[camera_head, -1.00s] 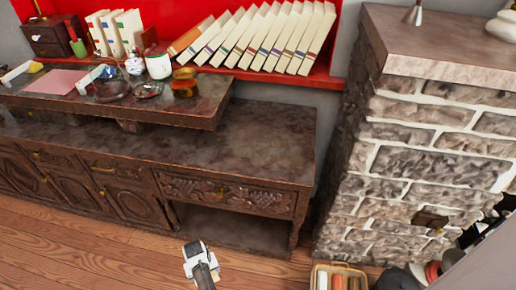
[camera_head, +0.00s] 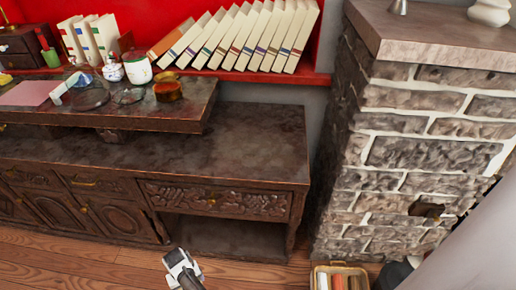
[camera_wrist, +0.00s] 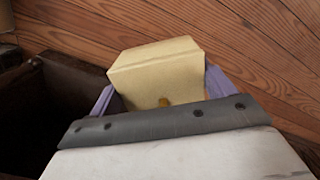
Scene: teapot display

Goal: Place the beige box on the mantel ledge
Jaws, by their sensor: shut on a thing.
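The beige box (camera_wrist: 157,70) is held between the fingers of my gripper (camera_wrist: 160,95) in the wrist view, above the wooden floor. The purple-grey fingers sit on either side of it. In the head view my gripper (camera_head: 183,268) shows at the bottom edge, in front of the sideboard; the box cannot be made out there. The mantel ledge (camera_head: 440,40) is the flat stone top of the brick fireplace at the upper right. It is well above and to the right of my gripper.
A silver cone-shaped object (camera_head: 399,7) and a pale vase (camera_head: 489,12) stand on the ledge. The dark sideboard (camera_head: 250,150) has a clear right top. A basket (camera_head: 340,276) stands on the floor by the fireplace.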

